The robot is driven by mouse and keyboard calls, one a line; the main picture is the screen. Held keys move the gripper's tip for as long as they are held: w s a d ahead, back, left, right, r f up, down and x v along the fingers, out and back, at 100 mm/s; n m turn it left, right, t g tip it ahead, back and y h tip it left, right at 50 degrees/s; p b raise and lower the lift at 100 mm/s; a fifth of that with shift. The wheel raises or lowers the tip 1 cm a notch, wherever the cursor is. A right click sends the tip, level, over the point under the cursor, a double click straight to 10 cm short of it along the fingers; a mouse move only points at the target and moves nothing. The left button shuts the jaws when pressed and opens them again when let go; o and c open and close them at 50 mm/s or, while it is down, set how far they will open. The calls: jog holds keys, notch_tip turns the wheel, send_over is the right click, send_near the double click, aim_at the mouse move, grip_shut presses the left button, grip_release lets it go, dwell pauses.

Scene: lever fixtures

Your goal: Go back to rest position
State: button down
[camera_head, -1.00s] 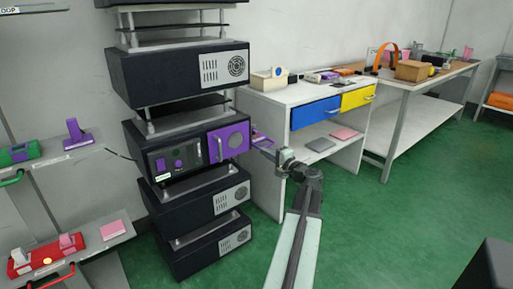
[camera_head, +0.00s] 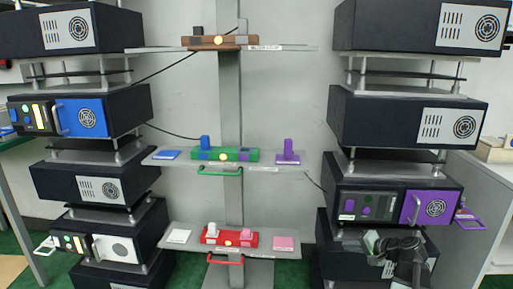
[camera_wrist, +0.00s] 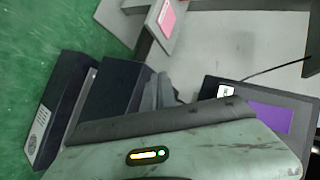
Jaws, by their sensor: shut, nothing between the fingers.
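My gripper (camera_head: 372,242) is at the lower right of the head view, in front of the right-hand stack of black units and just below the unit with the purple door. It is shut and holds nothing. The purple door (camera_head: 431,207) with its white handle looks closed. My arm partly hides the lower unit (camera_head: 335,262). In the wrist view the gripper's grey-green body fills the bottom, and its fingers (camera_wrist: 160,92) show small in the middle. A purple panel (camera_wrist: 272,117) on a black unit is at the right there.
A left stack has a blue-door unit (camera_head: 86,117). A white bench (camera_head: 475,200) stands at the far right. Green floor is free beside the stacks.

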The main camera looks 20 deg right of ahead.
jog(key=w+a+f+n+g, duration=0.1)
jog(key=a+f+n+g, duration=0.25)
jog(key=a, duration=0.75)
jog(key=a+f+n+g, duration=0.3)
jog(key=a+f, duration=0.1)
jog(key=a, duration=0.7)
jog(key=s+a+f+n+g+h, duration=0.1)
jog(key=s+a+n+g+h, duration=0.15)
jog(key=a, duration=0.45)
jog(key=s+a+f+n+g+h, duration=0.1)
jog(key=s+a+f+n+g, duration=0.15)
jog(key=a, duration=0.45)
notch_tip(320, 180, up, 39)
jog(key=s+p, duration=0.1)
jog(key=p, duration=3.8)
jog(key=shift+a, duration=0.35)
jog(key=shift+f+t, duration=0.15)
jog(key=shift+t, duration=0.1)
